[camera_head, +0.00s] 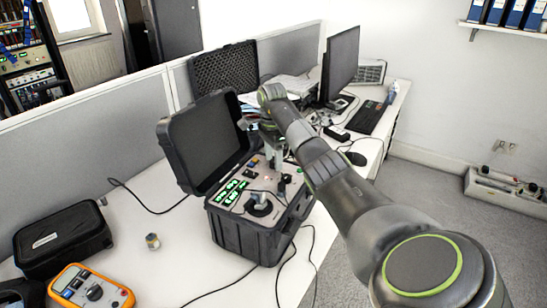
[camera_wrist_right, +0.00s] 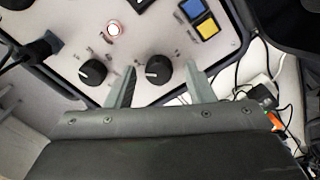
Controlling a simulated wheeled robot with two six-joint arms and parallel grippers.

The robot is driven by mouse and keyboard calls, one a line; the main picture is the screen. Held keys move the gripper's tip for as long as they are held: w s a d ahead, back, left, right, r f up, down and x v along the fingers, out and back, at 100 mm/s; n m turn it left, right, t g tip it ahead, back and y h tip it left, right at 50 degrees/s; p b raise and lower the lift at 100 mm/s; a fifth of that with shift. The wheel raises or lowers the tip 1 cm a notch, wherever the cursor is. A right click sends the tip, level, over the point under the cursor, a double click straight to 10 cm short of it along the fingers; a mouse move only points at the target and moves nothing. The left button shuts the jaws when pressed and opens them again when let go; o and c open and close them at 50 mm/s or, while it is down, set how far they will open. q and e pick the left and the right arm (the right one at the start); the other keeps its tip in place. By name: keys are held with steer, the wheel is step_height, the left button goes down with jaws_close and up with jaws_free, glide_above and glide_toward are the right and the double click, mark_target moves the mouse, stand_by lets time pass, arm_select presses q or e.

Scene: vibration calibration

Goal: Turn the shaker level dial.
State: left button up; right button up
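The shaker calibrator is an open black case (camera_head: 240,232) on the white desk, with a light control panel (camera_head: 226,206). The right wrist view shows two black dials with white marks, a left dial (camera_wrist_right: 93,72) and a right dial (camera_wrist_right: 158,69). Their labels are not readable, so I cannot tell which is the shaker level dial. My right gripper (camera_wrist_right: 161,78) is open. Its fingers point at the panel on either side of the right dial, with gaps on both sides. In the head view my right gripper (camera_head: 275,158) is over the panel's far side, partly hidden by my arm.
The raised case lid (camera_head: 208,140) stands behind the panel. A lit red button (camera_wrist_right: 115,28) and blue and yellow buttons (camera_wrist_right: 200,18) are near the dials. Cables trail off the desk's front edge. A multimeter (camera_head: 90,288) and a black pouch (camera_head: 62,238) lie at left.

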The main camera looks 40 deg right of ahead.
mark_target(273, 160)
steer(key=shift+r, duration=0.25)
step_height(273, 160, up, 5)
steer(key=shift+w+r+p, duration=0.15)
steer(key=shift+p, duration=0.45)
step_height(273, 160, up, 12)
steer(key=p, duration=1)
steer(key=shift+w+f, duration=0.25)
steer(key=shift+d, duration=0.1)
